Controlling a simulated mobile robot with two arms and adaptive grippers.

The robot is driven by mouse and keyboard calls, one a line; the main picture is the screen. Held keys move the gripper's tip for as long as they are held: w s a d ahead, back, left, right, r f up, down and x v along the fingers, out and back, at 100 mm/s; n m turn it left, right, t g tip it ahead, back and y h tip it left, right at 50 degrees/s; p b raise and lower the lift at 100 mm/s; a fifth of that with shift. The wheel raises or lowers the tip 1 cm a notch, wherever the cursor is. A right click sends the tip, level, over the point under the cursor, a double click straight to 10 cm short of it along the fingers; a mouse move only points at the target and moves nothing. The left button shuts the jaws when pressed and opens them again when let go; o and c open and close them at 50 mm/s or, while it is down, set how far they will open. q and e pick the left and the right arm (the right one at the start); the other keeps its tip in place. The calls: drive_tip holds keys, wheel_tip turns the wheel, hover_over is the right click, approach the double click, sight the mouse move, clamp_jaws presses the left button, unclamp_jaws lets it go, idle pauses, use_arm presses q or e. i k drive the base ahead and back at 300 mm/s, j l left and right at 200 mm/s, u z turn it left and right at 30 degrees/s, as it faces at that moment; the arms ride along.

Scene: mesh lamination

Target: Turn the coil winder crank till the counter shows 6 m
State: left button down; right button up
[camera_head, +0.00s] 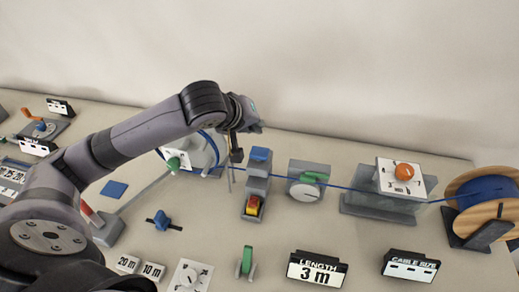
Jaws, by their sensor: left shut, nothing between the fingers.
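The coil winder (202,158) stands left of centre, a pale frame with a loop of blue cable, partly hidden behind my left arm. Its crank cannot be clearly made out behind the arm and gripper. My left gripper (236,156) is shut and empty, pointing down at the winder's right side; whether it touches the winder I cannot tell. The LENGTH display (317,270) at the front reads 3 m. A grey unit with a round white dial and green clamp (306,182) sits on the cable line. My right gripper is not in view.
Blue cable runs from a wooden spool (486,190) at the right past a box with an orange knob (404,171) and a red-button unit (253,205). A CABLE SIZE sign (410,266) and a green-handled part (246,262) stand in front. An orange-handled device (42,127) is far left.

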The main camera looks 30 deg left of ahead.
sight(90, 213)
drive_tip(key=k+j, duration=0.1)
drive_tip(key=k, duration=0.9)
drive_tip(key=k+j, duration=0.1)
drive_tip(key=k, duration=0.9)
